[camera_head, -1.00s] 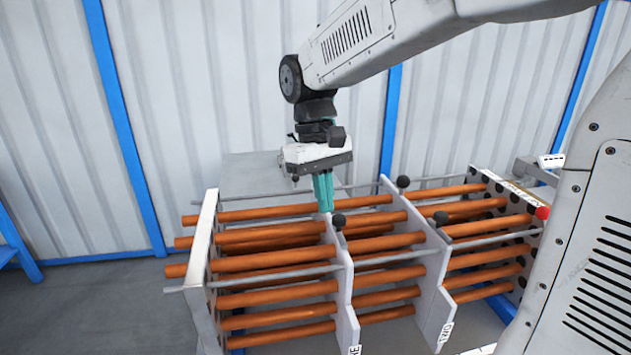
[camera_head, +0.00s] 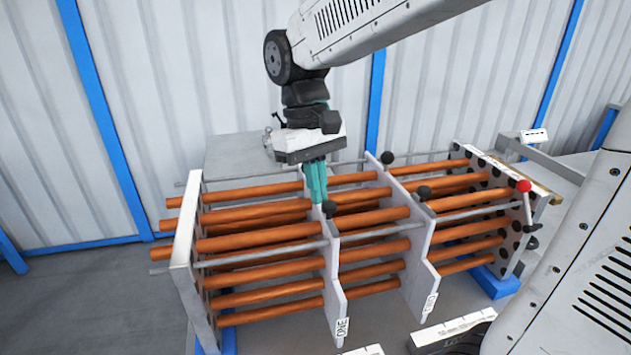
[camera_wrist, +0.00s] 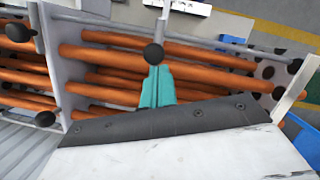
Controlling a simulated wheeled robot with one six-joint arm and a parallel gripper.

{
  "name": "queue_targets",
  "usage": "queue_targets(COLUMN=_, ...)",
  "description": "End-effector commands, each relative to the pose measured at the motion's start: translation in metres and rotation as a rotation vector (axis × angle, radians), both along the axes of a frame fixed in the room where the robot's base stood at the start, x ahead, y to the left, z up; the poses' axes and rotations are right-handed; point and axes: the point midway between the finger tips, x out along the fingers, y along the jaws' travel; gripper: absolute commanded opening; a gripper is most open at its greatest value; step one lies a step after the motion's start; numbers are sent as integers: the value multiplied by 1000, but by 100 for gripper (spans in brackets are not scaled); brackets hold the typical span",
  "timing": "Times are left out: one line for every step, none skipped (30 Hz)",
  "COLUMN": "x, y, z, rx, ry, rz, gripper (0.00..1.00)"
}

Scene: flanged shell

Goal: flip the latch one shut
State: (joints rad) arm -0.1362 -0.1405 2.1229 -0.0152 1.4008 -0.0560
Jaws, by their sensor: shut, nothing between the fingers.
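A pale baffle plate labelled ONE (camera_head: 342,328) stands across the orange tubes, with a black ball knob (camera_head: 329,208) at its upper edge. My gripper (camera_head: 319,201) points down with its teal fingers together and empty, right beside that knob. In the wrist view the fingertips (camera_wrist: 156,70) are just short of the black knob (camera_wrist: 153,54); whether they touch it I cannot tell. A second plate labelled TWO (camera_head: 431,303) stands to the right, with black knobs (camera_head: 424,193) and (camera_head: 387,158) near its top.
Orange tubes (camera_head: 260,230) and grey rods run lengthwise between a left end plate (camera_head: 186,220) and a right end plate with dark holes. A red ball (camera_head: 524,186) tops a lever at the right end. A corrugated wall stands behind. Bare floor lies at left.

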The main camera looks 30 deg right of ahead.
Motion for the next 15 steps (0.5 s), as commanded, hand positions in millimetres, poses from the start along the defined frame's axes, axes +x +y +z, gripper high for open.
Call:
queue_targets(x=-1, y=0, z=-1, rx=0, ry=5, rz=0, gripper=0)
queue_targets(x=-1, y=0, z=-1, rx=0, ry=6, rz=0, gripper=0)
queue_targets(x=-1, y=0, z=-1, rx=0, ry=6, rz=0, gripper=0)
queue_targets(x=-1, y=0, z=-1, rx=0, ry=6, rz=0, gripper=0)
queue_targets(x=-1, y=0, z=0, rx=0, ry=6, rz=0, gripper=0)
queue_targets(x=0, y=0, z=2, rx=0, ry=5, rz=0, gripper=0)
queue_targets(x=1, y=0, z=5, rx=0, ry=4, rz=0, gripper=0)
queue_targets(x=2, y=0, z=8, rx=0, ry=3, rz=0, gripper=0)
queue_targets(x=3, y=1, z=14, rx=0, ry=3, rz=0, gripper=0)
queue_targets(x=5, y=1, z=18, rx=1, ry=1, rz=0, gripper=0)
queue_targets(x=6, y=1, z=24, rx=1, ry=1, rz=0, gripper=0)
queue_targets(x=8, y=1, z=31, rx=0, ry=0, rz=0, gripper=0)
queue_targets(x=9, y=2, z=36, rx=0, ry=0, rz=0, gripper=0)
queue_targets(x=11, y=2, z=41, rx=0, ry=0, rz=0, gripper=0)
queue_targets(x=12, y=2, z=48, rx=0, ry=-1, rz=0, gripper=0)
